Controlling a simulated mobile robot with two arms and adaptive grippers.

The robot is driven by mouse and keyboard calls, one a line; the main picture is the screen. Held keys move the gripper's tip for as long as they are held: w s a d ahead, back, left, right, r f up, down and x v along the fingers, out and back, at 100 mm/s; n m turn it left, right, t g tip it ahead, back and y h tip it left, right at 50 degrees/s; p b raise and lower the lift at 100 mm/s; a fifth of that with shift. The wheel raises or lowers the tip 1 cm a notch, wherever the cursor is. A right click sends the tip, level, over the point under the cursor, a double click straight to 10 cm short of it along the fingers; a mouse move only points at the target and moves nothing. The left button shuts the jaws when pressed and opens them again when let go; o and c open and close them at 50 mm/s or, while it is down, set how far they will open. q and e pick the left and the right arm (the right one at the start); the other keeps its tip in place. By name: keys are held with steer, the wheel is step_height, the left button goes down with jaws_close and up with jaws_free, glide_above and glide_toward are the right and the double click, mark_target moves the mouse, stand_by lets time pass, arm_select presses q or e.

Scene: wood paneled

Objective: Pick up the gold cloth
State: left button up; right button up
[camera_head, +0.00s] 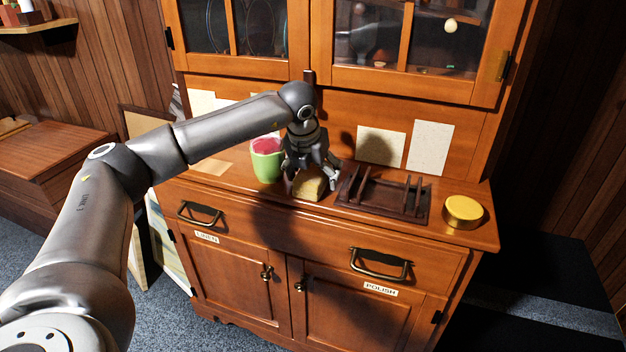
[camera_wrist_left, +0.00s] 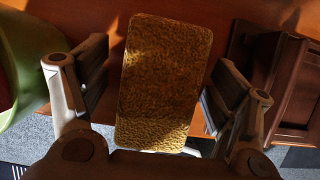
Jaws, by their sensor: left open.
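The gold cloth (camera_head: 309,188) is a small, thick, textured block on the hutch counter, near its front edge. My left gripper (camera_head: 309,181) is above it and pointing down, with its fingers open around the cloth. In the left wrist view the cloth (camera_wrist_left: 164,85) lies between the two spread fingers of the left gripper (camera_wrist_left: 155,95). A gap shows on each side of it, so neither finger appears to touch it. The gripper hides part of the cloth in the head view. My right gripper is not seen.
A green cup (camera_head: 266,164) with pink contents stands just left of the gripper. A dark wooden rack (camera_head: 385,196) is close on the right. A round yellow tin (camera_head: 463,212) sits at the counter's right end. Glass-doored cabinets (camera_head: 405,45) rise behind. Drawers with handles (camera_head: 380,263) are below.

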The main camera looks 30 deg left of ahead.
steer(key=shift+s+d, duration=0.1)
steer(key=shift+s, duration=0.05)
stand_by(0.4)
arm_select(q)
steer(key=shift+f, duration=0.15)
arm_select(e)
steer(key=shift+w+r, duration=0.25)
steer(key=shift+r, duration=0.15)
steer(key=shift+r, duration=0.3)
arm_select(q)
steer(key=shift+c, duration=0.2)
steer(key=c, duration=1.1)
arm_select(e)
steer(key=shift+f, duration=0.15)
arm_select(q)
steer(key=shift+o, duration=0.2)
